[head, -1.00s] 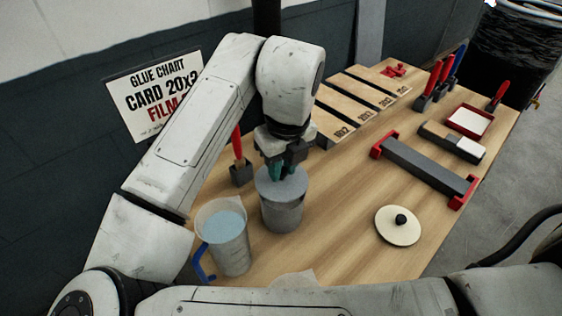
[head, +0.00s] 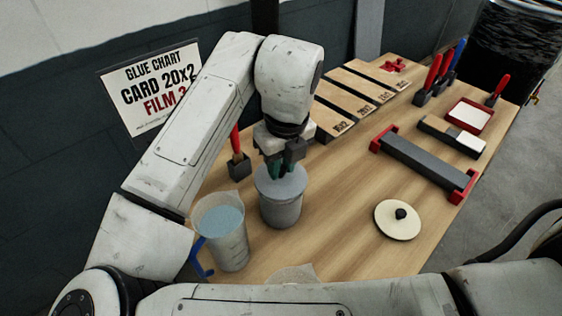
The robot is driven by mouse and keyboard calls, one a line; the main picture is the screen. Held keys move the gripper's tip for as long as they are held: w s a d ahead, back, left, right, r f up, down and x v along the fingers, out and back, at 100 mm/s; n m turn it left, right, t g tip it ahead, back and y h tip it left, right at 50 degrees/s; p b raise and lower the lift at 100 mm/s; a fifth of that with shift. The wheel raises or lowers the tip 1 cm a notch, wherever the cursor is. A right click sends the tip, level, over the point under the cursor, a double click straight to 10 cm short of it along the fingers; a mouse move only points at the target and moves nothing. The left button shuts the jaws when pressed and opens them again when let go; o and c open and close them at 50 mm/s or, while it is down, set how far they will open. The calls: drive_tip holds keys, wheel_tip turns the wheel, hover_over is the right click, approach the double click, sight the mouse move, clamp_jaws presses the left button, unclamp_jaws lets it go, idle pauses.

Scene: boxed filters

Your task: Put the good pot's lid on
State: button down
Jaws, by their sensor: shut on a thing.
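A grey metal pot (head: 281,209) stands on the wooden table, left of the middle. A grey round lid (head: 290,187) lies level at the pot's mouth; I cannot tell whether it is fully seated. My gripper (head: 284,170) points down over the lid's centre, its fingers shut on the lid's knob, which the fingers hide. A second lid, cream with a black knob (head: 401,213), lies flat on the table (head: 340,235) to the right, away from the gripper.
A clear jug of pale blue liquid (head: 224,238) with a blue handle stands close left of the pot. A brush holder (head: 239,167) is behind it. A grey bar with red ends (head: 422,166), labelled boards (head: 346,107) and a red tray (head: 470,117) lie to the right.

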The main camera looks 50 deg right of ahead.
drive_tip(key=shift+f, duration=0.15)
idle(0.5)
drive_tip(key=shift+f+b, duration=0.35)
drive_tip(key=shift+b, duration=0.15)
drive_tip(key=shift+f, duration=0.3)
idle(0.4)
drive_tip(key=c, duration=0.8)
unclamp_jaws()
drive_tip(key=shift+c, duration=0.2)
drive_tip(key=shift+o, duration=0.4)
drive_tip(key=o, duration=0.5)
drive_tip(key=shift+r, duration=0.15)
